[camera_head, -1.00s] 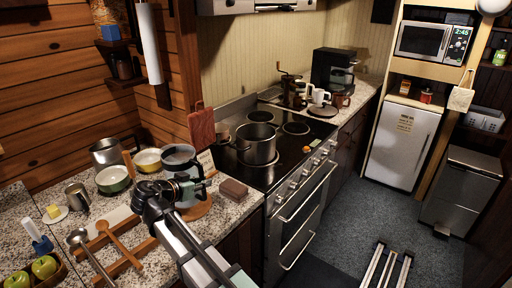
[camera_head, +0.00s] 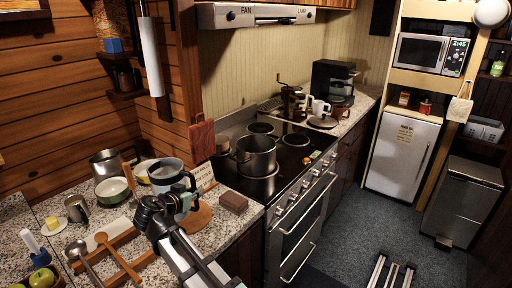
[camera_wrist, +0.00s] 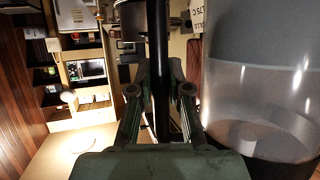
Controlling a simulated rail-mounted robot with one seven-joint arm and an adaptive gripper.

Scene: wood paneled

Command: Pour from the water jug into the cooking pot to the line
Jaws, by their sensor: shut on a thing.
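The water jug (camera_head: 168,170) is clear, with a dark rim and a dark handle, and stands out over the left counter. My gripper (camera_head: 181,199) is shut on its handle. In the wrist view my gripper (camera_wrist: 160,88) has its two fingers on either side of the dark upright handle, and the clear jug body (camera_wrist: 255,90) fills the right side. The jug looks upright; I cannot tell whether its base touches the round board below. The steel cooking pot (camera_head: 257,153) stands on the stove, to the right of the jug. Its inside and any line are not readable.
A brown block (camera_head: 233,202) lies on the counter between jug and stove. A small sign (camera_head: 202,178) stands behind the jug. A green bowl (camera_head: 112,189) and steel pot (camera_head: 105,164) are at left. Mugs (camera_head: 319,107) stand beyond the stove.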

